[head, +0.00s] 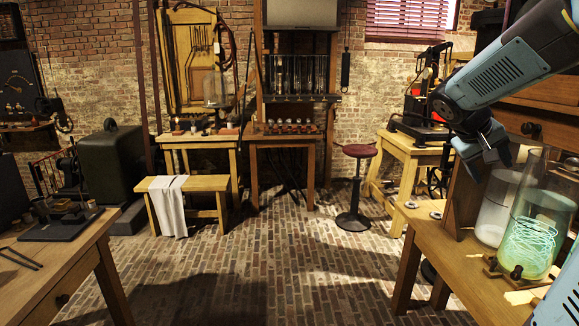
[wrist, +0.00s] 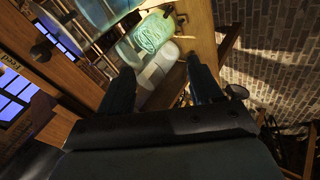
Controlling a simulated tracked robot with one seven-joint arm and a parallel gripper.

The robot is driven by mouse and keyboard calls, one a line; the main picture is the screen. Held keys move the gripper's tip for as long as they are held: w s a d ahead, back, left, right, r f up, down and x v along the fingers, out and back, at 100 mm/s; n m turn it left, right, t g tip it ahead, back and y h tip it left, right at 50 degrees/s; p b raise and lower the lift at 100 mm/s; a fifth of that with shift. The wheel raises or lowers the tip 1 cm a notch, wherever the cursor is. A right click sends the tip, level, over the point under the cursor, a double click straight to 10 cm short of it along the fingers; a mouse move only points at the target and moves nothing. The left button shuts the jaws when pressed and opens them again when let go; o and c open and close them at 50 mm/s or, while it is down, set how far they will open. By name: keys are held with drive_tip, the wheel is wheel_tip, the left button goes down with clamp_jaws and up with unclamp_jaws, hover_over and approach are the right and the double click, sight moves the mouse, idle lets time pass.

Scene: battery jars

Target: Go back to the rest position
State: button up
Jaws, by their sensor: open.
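My gripper (head: 487,158) is at the right of the head view, above and to the left of the glass jars on the right-hand wooden table (head: 462,262). In the wrist view the two dark fingers of my gripper (wrist: 163,88) stand apart with nothing held between them. A jar with a glowing green coil (head: 533,232) stands near the table's right side; it also shows in the wrist view (wrist: 150,35). A jar with whitish contents (head: 496,207) stands behind it, partly hidden, and appears in the wrist view (wrist: 158,68).
A wooden bench (head: 211,184) with a white cloth (head: 169,206) stands at the left back. A red-topped stool (head: 359,151) stands mid-right. Another table (head: 60,262) with instruments is at the left. The brick floor (head: 255,255) in the middle is clear.

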drive_tip(key=s+a+f+t+y, duration=0.1)
drive_tip(key=s+a+y, duration=0.3)
drive_tip(key=s+a, duration=0.4)
drive_tip(key=s+a+f+n+t+y, duration=0.1)
drive_tip(key=s+a, duration=0.6)
drive_tip(key=a, duration=0.8)
drive_tip(key=f+t+y, duration=0.1)
drive_tip(key=f+y, duration=0.1)
drive_tip(key=y, duration=0.1)
drive_tip(key=shift+s+n+t, duration=0.3)
drive_tip(key=shift+s, duration=0.05)
drive_tip(key=shift+d, duration=0.1)
drive_tip(key=shift+c, duration=0.3)
